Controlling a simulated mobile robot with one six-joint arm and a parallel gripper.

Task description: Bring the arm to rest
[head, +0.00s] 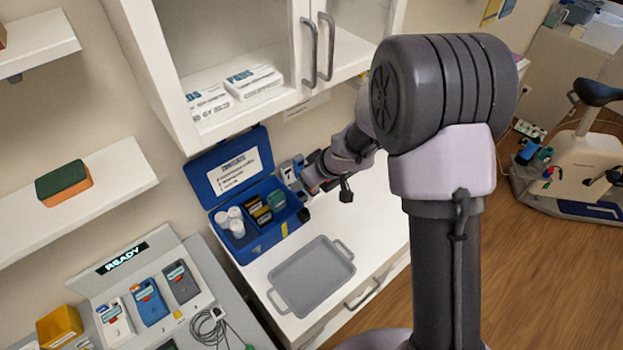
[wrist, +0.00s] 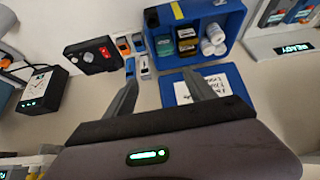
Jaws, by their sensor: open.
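My gripper (wrist: 158,72) is open in the wrist view, its two fingers apart with nothing between them. In the head view my gripper (head: 308,182) is small and partly hidden, just right of the blue case on the white counter. The arm reaches from the column toward the counter. The blue case (head: 263,243) has its lid (head: 229,168) up and holds white bottles and several dark and green boxes. The case also shows in the wrist view (wrist: 230,22), beyond the right finger.
A grey tray (head: 312,275) lies empty on the counter. A cabinet (head: 250,45) with open shelves hangs above. Small blue and white items (wrist: 136,52) stand near the left fingertip, beside a black device (wrist: 92,55). An exercise bike (head: 580,160) stands at right.

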